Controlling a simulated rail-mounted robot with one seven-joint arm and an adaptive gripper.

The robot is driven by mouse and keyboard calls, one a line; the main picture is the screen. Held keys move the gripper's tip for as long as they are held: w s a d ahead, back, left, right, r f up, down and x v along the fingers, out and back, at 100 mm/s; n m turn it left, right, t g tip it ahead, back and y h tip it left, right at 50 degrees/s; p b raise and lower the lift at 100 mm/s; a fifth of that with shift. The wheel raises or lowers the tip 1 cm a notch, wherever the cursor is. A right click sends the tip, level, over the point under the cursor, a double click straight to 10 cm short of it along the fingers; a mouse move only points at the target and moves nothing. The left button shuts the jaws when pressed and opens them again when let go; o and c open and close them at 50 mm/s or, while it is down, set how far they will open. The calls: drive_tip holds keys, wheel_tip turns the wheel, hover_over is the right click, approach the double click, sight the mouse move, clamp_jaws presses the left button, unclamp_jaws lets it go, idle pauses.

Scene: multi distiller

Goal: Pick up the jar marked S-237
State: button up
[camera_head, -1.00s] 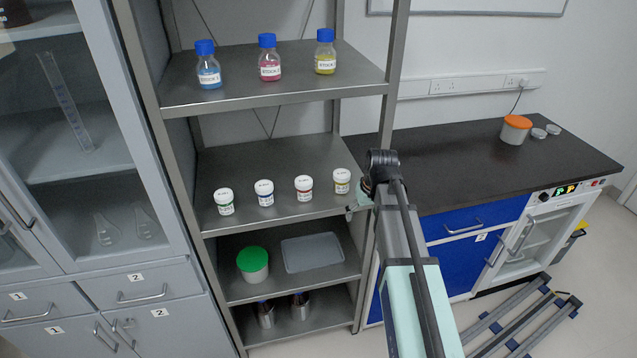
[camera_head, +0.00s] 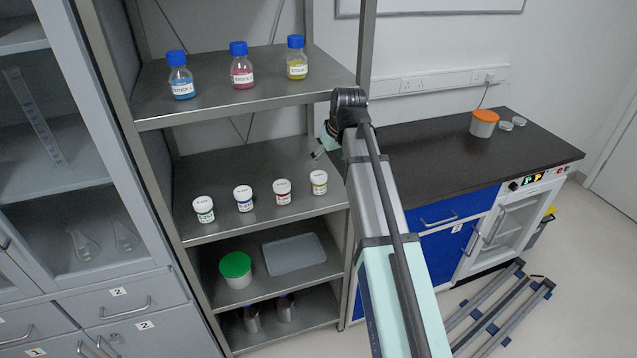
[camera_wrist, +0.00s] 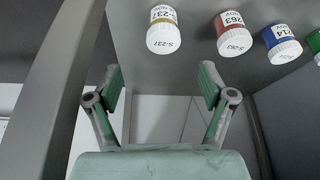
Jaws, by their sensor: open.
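The jar marked S-237 (camera_wrist: 164,36) has a white lid and a yellow-banded label. In the wrist view it is at the top, beyond the fingertips and roughly between them. In the head view it is the rightmost small jar (camera_head: 319,182) on the middle shelf. My gripper (camera_wrist: 162,82) is open and empty, its two green-padded fingers spread apart. In the head view my gripper (camera_head: 320,150) is partly hidden by my arm, above and behind the yellow-label jar at the shelf's right side. It appears apart from the jar.
Red (camera_head: 282,192), blue (camera_head: 243,198) and green (camera_head: 204,209) label jars stand left of it. Three blue-capped bottles stand on the upper shelf (camera_head: 220,105). A metal shelf post (camera_head: 366,60) rises near my arm. The dark counter (camera_head: 430,170) is to the right.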

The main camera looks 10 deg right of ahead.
sight(321, 176)
drive_tip(key=p+x, duration=0.2)
drive_tip(key=x, duration=0.7)
drive_tip(key=shift+w+a+f, duration=0.15)
drive_tip(key=shift+a+p+x, duration=0.1)
drive_tip(key=shift+p+x, duration=0.45)
drive_tip(key=shift+x, duration=0.4)
drive_tip(key=shift+a+p+x, duration=0.15)
drive_tip(key=shift+p+x, duration=0.4)
drive_tip(key=shift+x, duration=0.45)
drive_tip(key=shift+w+f, duration=0.3)
drive_tip(key=shift+f, duration=0.2)
drive_tip(key=c, duration=1.3)
